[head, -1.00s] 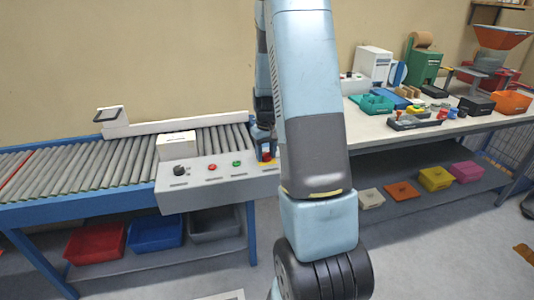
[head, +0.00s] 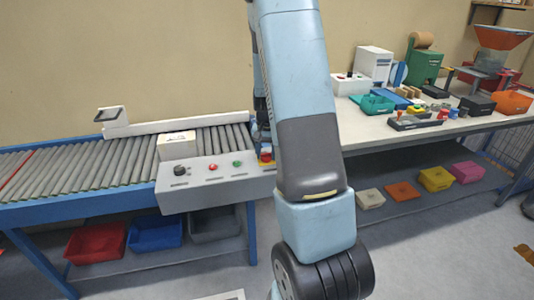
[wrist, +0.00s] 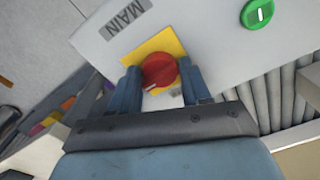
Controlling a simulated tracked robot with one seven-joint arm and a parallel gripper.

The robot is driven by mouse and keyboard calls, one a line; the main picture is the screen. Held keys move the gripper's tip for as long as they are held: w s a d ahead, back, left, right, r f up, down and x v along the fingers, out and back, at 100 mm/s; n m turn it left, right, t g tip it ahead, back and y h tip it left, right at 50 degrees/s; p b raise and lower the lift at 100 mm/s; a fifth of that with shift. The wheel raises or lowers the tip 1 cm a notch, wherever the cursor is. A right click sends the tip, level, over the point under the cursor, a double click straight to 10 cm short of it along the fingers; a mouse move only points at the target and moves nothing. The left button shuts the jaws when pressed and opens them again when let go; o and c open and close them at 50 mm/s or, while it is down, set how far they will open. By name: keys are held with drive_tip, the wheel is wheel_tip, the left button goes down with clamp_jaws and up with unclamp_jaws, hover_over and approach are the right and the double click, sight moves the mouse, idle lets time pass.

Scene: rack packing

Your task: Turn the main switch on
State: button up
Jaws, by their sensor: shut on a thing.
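The main switch is a round red knob (wrist: 158,71) on a yellow square plate (wrist: 166,37). A grey label reading MAIN (wrist: 125,17) is beside it on the light panel. In the wrist view my gripper (wrist: 160,74) has one finger on each side of the knob and is shut on it. A small white mark shows at the knob's lower left edge. In the head view the switch (head: 265,157) is at the right end of the control panel (head: 220,187), beside my arm, which hides part of the area around it.
The panel also has a black knob (head: 180,170), a red button (head: 213,167) and a green button (head: 237,164). A roller conveyor (head: 100,170) carries a white box (head: 177,145) behind it. A workbench (head: 440,130) with trays and machines stands at right.

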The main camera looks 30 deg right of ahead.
sight(266, 154)
drive_tip(key=shift+w, duration=0.1)
idle(0.3)
drive_tip(key=o, duration=1)
drive_tip(key=shift+r, duration=6.85)
drive_tip(key=s+a+r+n+t, duration=0.3)
drive_tip(key=s+a+r+n, duration=0.1)
drive_tip(key=s+a+r, duration=0.7)
drive_tip(key=s+a+r+n+t, duration=0.1)
drive_tip(key=s+a, duration=0.1)
drive_tip(key=s, duration=0.3)
drive_tip(key=s+a+r+n, duration=0.1)
drive_tip(key=s+a, duration=0.2)
drive_tip(key=s, duration=0.1)
drive_tip(key=s+a+r+n+t, duration=0.1)
drive_tip(key=s+a, duration=0.1)
drive_tip(key=s, duration=0.3)
drive_tip(key=shift+s+a+r+n+t, duration=0.2)
drive_tip(key=shift+s+n+t, duration=0.1)
drive_tip(key=shift+s+n, duration=0.1)
